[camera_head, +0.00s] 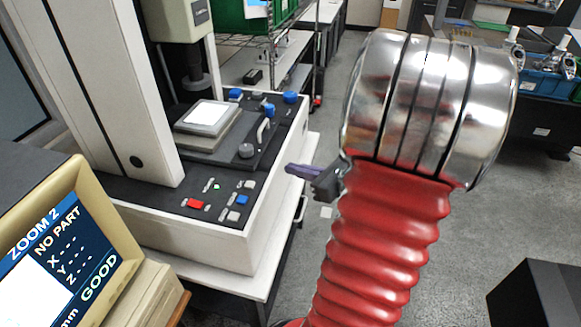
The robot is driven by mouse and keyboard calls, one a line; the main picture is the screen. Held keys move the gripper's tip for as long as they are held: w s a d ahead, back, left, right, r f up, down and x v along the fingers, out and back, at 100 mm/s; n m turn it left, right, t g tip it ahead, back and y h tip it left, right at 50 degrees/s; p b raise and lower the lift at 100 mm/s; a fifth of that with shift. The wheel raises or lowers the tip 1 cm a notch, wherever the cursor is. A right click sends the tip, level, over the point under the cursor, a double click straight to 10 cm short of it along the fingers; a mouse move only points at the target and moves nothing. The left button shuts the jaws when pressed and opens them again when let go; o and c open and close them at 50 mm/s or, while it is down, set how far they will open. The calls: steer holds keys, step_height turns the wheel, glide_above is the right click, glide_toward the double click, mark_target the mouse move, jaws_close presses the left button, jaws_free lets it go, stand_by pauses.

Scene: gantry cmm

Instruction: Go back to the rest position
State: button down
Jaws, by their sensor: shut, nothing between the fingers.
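My gripper (291,169) shows just left of my red arm, with purple fingers pointing left. The fingers are shut with nothing between them. They are near the right front side of the white measuring machine (222,247), and I cannot tell the exact gap. My red ribbed arm and its shiny metal joint fill the right middle of the view and hide part of the gripper's body.
The machine's dark deck carries a lit square stage (208,116), a red button (195,203) and blue knobs. A beige monitor (92,260) reading "NO PART" and "GOOD" stands at lower left. A black box (540,295) is at lower right. Grey floor (300,240) lies between.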

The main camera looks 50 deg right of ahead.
steer(key=shift+a, duration=0.1)
steer(key=a+n+g+y, duration=0.1)
steer(key=a+n+g, duration=0.1)
steer(key=a+n, duration=0.2)
steer(key=w+a+r+n+g+y, duration=0.1)
steer(key=a+n, duration=0.3)
steer(key=a, duration=0.4)
steer(key=w+a+n+g+y, duration=0.1)
steer(key=a+n+g+y, duration=0.1)
steer(key=a, duration=0.5)
steer(key=shift+a+r+n+g+y, duration=0.1)
steer(key=shift+r+n+g+y, duration=0.15)
steer(key=shift+n, duration=0.35)
steer(key=shift+r+n+g+y, duration=0.1)
steer(key=shift+n+y, duration=0.25)
steer(key=shift+n, duration=0.25)
steer(key=s+a+r+n+g+h, duration=0.1)
steer(key=s+a+r+n+h, duration=0.2)
steer(key=a+n, duration=0.3)
steer(key=s+a+r+n+g+h, duration=0.2)
steer(key=s+a+n, duration=0.4)
steer(key=n, duration=1)
steer(key=shift+a+r+n+h, duration=0.15)
steer(key=shift+r+n+h, duration=0.15)
steer(key=shift+r+h, duration=0.4)
